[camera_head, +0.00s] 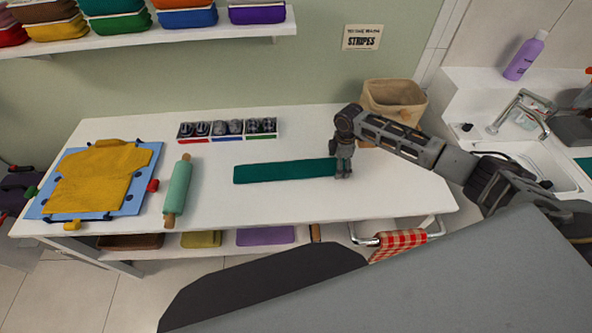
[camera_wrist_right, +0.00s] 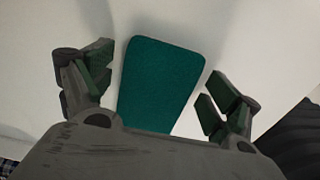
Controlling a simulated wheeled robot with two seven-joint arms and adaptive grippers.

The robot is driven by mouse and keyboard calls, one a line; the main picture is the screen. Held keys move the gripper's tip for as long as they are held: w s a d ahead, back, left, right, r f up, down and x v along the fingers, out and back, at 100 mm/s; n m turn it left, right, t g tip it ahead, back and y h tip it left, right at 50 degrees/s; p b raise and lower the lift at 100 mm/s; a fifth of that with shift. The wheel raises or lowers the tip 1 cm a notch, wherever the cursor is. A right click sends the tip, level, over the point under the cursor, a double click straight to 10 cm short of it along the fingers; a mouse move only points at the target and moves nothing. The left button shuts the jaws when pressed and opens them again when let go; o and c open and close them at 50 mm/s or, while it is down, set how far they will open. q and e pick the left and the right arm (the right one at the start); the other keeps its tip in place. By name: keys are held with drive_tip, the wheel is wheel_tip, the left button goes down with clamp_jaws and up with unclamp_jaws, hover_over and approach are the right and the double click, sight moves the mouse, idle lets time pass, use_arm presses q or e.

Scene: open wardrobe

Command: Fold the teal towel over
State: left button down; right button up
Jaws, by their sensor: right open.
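The teal towel (camera_head: 285,171) lies flat on the white table as a long narrow strip in the middle. My right gripper (camera_head: 343,174) points down at the towel's right end in the head view and hides that end. In the right wrist view the towel (camera_wrist_right: 160,80) runs between the two fingers of my right gripper (camera_wrist_right: 157,92). The fingers are spread wide, with a gap between each finger and the towel's edges. I cannot tell the exact height of the fingertips above the table. My left gripper is not in view.
On the white table (camera_head: 300,125), a green rolling pin (camera_head: 179,187) and a blue board (camera_head: 130,202) with a yellow cloth (camera_head: 97,181) lie left. A sectioned tray (camera_head: 228,138) and a beige bin (camera_head: 393,101) stand behind. The table front is clear.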

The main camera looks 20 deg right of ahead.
drive_tip(key=shift+f, duration=0.3)
idle(0.5)
drive_tip(key=c, duration=0.6)
